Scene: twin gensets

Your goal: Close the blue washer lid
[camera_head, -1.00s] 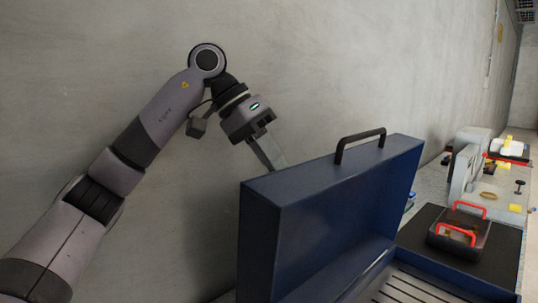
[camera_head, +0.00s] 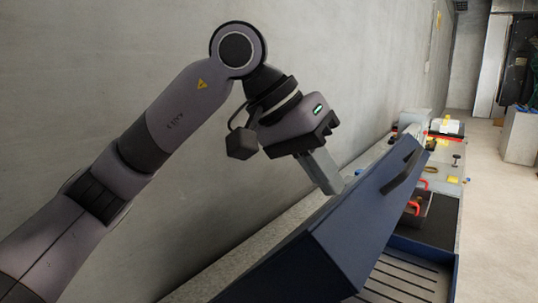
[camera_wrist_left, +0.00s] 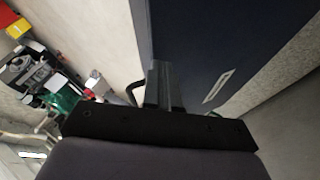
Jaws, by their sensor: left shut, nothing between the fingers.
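The blue washer lid (camera_head: 350,225) stands raised and tilted over the blue washer body (camera_head: 425,256) in the head view. In the left wrist view the shut fingers (camera_wrist_left: 164,84) lie in front of the dark blue lid (camera_wrist_left: 190,45), which bears a pale label (camera_wrist_left: 217,86). I cannot tell whether they touch it. My right gripper is not in view.
A grey concrete wall (camera_head: 120,90) runs close behind the lid and arm. Beyond the washer, the bench holds a tray with red handles (camera_head: 414,212) and several small items. Open floor (camera_head: 500,220) lies to the right.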

